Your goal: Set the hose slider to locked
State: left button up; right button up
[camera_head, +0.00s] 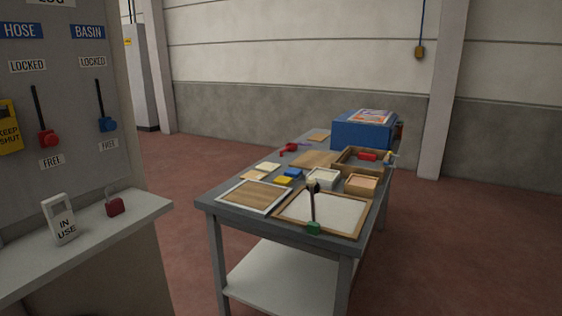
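The hose slider is a red knob (47,138) on a grey upright panel (70,75) at the left. It sits at the bottom of its dark vertical slot, just above the FREE label (52,161). The LOCKED label (28,66) is above the top of the slot, under the blue HOSE sign (20,31). Neither of my grippers is in view.
Beside it, the blue basin slider (107,125) is also low, near FREE. A yellow KEEP SHUT sign (9,127) is left of the hose slot. An IN USE tag (62,220) and red padlock (114,203) stand on the ledge below. A cluttered table (213,207) stands right.

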aim_at(47, 138)
jog(key=u, duration=1.4)
